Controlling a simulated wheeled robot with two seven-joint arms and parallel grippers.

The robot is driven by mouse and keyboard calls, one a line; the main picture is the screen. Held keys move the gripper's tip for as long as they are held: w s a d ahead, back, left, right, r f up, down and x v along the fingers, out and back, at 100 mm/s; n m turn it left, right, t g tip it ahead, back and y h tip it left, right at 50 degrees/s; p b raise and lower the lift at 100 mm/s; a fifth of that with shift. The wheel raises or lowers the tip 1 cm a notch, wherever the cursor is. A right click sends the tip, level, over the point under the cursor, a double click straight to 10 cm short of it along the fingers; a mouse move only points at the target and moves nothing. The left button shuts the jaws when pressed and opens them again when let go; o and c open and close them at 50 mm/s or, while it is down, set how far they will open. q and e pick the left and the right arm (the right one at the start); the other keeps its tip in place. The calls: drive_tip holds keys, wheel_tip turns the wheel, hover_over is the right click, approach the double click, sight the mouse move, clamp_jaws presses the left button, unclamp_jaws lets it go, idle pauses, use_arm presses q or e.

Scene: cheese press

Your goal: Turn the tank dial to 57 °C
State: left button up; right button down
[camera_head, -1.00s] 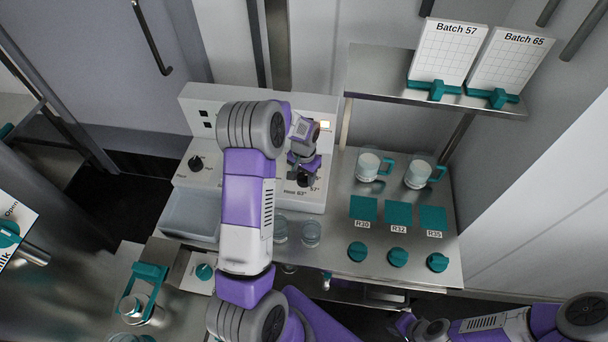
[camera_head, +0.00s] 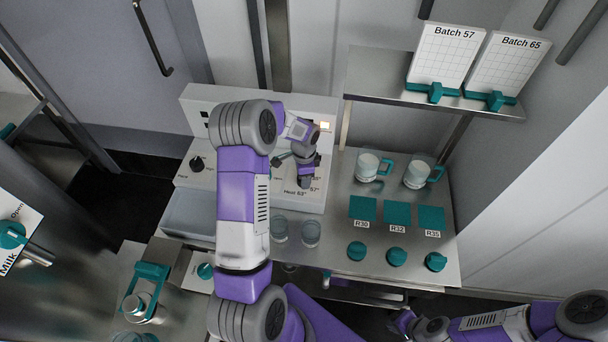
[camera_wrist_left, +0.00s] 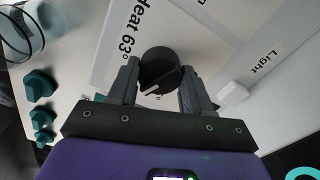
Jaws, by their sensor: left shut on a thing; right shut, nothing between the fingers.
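The tank dial (camera_wrist_left: 160,70) is a round black knob on the white panel. In the left wrist view it sits between the two fingers of my left gripper (camera_wrist_left: 161,88), which is shut on it. The printed label "Heat 63°" (camera_wrist_left: 128,28) lies beside the dial. In the head view my left gripper (camera_head: 305,180) reaches down to the panel and largely hides the dial. My right gripper (camera_head: 404,322) is shut and empty at the bottom, away from the panel.
Another black dial (camera_head: 197,163) is on the left of the panel. Two glass jars (camera_head: 310,233) stand in front. Mugs (camera_head: 367,167), teal squares (camera_head: 397,213) and teal knobs (camera_head: 396,257) are on the steel counter to the right. Batch cards (camera_head: 443,55) stand on a shelf.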

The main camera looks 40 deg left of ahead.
use_arm(q)
drive_tip(key=shift+m, duration=0.4)
drive_tip(key=o, duration=1)
drive_tip(key=shift+o, duration=0.2)
wheel_tip(320, 180, up, 8)
drive_tip(key=shift+f+p, duration=0.15)
drive_tip(key=shift+p, duration=0.55)
drive_tip(key=shift+f, duration=0.1)
